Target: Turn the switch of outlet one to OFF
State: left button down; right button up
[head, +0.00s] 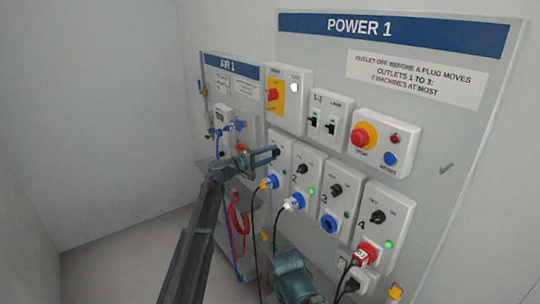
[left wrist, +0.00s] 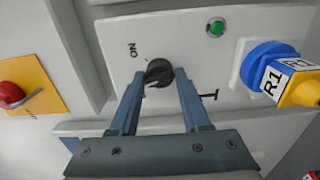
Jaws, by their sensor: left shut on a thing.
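The outlet one box (head: 285,147) is the leftmost in the row under POWER 1. My left gripper (head: 276,154) is in front of it and hides its switch in the head view. In the left wrist view, the black switch knob (left wrist: 158,71) sits between the two fingertips of the gripper (left wrist: 160,78), which is shut on it. "ON" is printed up and left of the knob; its exact pointing is hard to tell. A green lamp (left wrist: 216,28) is above right. A yellow plug labelled R1 (left wrist: 300,90) sits in the blue socket (left wrist: 262,60). My right gripper's fingers are not seen.
Outlets two (head: 307,167), three (head: 342,187) and four (head: 392,205) stand to the right, with cables hanging below. A red-and-yellow stop button (head: 363,137) is above them. The AIR 1 panel (head: 228,66) with hoses is at the left. A yellow plate with a red knob (left wrist: 25,85) is near the gripper.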

pick_arm(q)
jog(key=n, duration=0.4)
jog(key=shift+n, duration=0.7)
jog(key=shift+c, duration=2.1)
grip_release()
jog(key=v, duration=1.4)
